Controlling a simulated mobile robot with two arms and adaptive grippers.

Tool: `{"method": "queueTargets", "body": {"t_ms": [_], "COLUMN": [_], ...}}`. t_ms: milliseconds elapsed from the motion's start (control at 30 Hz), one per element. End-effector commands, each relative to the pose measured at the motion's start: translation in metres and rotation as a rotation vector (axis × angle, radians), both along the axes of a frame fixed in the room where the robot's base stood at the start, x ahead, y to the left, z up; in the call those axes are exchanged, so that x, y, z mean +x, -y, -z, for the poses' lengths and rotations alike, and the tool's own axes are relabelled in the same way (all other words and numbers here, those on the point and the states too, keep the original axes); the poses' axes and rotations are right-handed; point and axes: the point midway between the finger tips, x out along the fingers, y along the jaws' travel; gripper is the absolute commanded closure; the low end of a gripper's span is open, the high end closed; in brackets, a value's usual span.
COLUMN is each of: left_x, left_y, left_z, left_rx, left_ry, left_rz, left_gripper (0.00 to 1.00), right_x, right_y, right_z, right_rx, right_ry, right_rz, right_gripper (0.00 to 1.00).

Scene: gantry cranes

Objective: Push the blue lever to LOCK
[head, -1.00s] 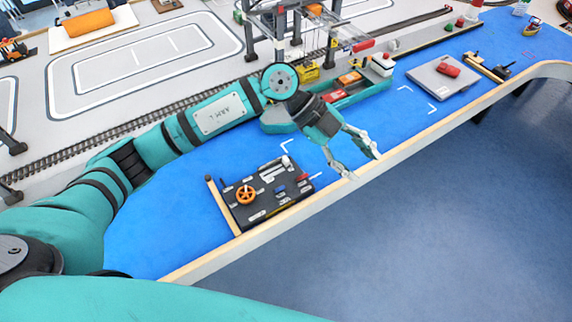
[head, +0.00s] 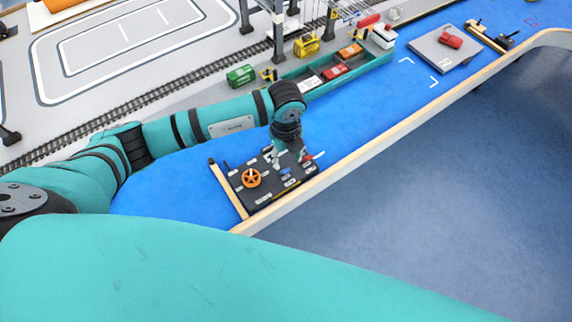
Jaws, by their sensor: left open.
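The dark control panel (head: 264,197) lies on the blue table strip near its front edge. It bears an orange handwheel (head: 251,178), pale label plates and a small blue part (head: 286,171) that looks like the blue lever. My left gripper (head: 290,162) points down over the panel's far right part, fingers apart, with the small blue part just below it in the picture. I cannot tell whether a finger touches it. The gripper hides part of the panel. The lever's setting and the LOCK label are too small to read. My right gripper is out of view.
A red-tipped handle (head: 308,157) sticks out at the panel's right, close to the gripper. A wooden bar (head: 228,190) borders the panel's left. A teal tray (head: 345,75) with small containers stands behind. The blue surface to the right is clear up to a grey plate (head: 437,58).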

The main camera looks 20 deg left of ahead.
Motion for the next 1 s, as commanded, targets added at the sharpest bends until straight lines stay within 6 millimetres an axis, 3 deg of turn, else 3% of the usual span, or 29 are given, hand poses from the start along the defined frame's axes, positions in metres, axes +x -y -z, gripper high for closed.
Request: {"method": "queueTargets", "body": {"t_ms": [300, 500, 767, 1000], "left_x": [-0.001, 0.000, 0.000, 0.000], "left_y": [0.001, 0.001, 0.001, 0.001], "left_z": [0.054, 0.067, 0.068, 0.068], "left_rx": [-0.001, -0.001, -0.001, -0.001], "left_ry": [-0.002, 0.000, 0.000, 0.000], "left_rz": [0.000, 0.001, 0.001, 0.001], "left_gripper": [0.56, 0.56, 0.56, 0.87], "right_x": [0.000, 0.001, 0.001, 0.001], "right_y": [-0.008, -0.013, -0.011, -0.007], "right_z": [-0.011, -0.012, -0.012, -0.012], "right_rx": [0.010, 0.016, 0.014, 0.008], "right_ry": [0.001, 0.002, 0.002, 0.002], "right_rz": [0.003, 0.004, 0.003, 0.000], "right_gripper": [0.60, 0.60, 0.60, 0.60]}}
